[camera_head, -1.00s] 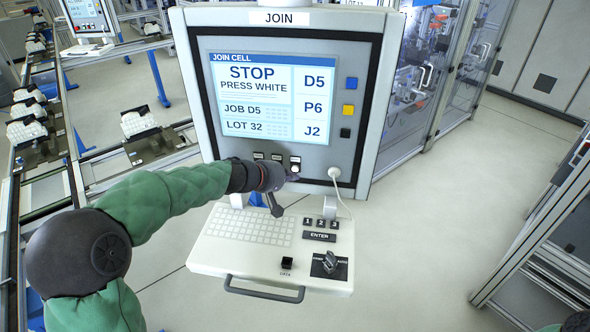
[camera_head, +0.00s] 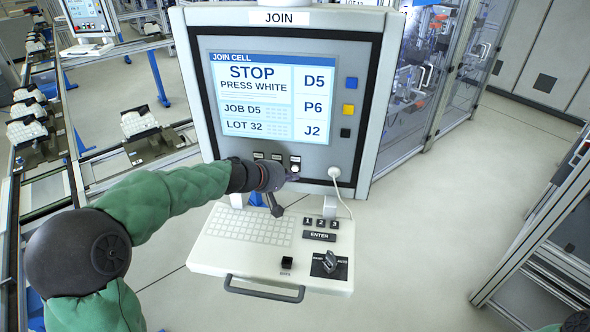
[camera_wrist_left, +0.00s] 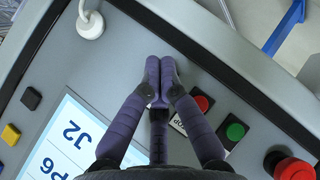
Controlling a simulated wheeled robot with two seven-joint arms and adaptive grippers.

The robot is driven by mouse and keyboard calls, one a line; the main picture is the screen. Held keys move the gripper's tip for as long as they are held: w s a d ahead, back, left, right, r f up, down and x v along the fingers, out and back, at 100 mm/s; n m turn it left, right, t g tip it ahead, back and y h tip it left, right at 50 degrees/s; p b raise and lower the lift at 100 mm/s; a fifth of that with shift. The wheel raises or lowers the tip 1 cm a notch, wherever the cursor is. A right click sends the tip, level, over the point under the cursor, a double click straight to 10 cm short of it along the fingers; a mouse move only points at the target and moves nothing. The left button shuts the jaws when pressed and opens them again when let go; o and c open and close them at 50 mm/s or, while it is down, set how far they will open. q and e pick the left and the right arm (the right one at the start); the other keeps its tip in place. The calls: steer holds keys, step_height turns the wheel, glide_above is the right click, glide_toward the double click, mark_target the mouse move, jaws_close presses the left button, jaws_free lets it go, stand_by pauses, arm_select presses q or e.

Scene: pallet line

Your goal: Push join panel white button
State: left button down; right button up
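The JOIN panel (camera_head: 191,60) stands in front of me; its screen (camera_head: 262,98) reads STOP, PRESS WHITE. A white button (camera_head: 295,167) shows under the screen, at the right end of a row of labelled buttons. My left gripper (camera_head: 290,176) reaches in from the left, its tips at or just below this button; contact cannot be told. In the left wrist view the gripper (camera_wrist_left: 160,68) is shut and empty, fingertips together against or close to the panel face. The fingers hide the white button there. My right gripper is not in view.
Red (camera_wrist_left: 202,103) and green (camera_wrist_left: 235,131) buttons and a red mushroom button (camera_wrist_left: 292,168) lie beside the fingers. A white cable plug (camera_head: 334,173) is right of the tips. A keyboard shelf (camera_head: 205,259) juts out below.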

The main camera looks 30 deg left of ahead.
arm_select(q)
steer(key=shift+w, duration=0.15)
steer(key=shift+w+a, duration=0.15)
steer(key=shift+w, duration=0.15)
steer(key=shift+w+a, duration=0.15)
steer(key=shift+w, duration=0.2)
stand_by(1.1)
steer(key=shift+s, duration=0.1)
stand_by(0.3)
steer(key=shift+s+d+b, duration=0.3)
steer(key=shift+s+b, duration=0.25)
steer(key=shift+s, duration=0.15)
steer(key=s, duration=0.1)
steer(key=s+d+b, duration=0.1)
steer(key=s, duration=0.2)
steer(key=shift+s+d, duration=0.35)
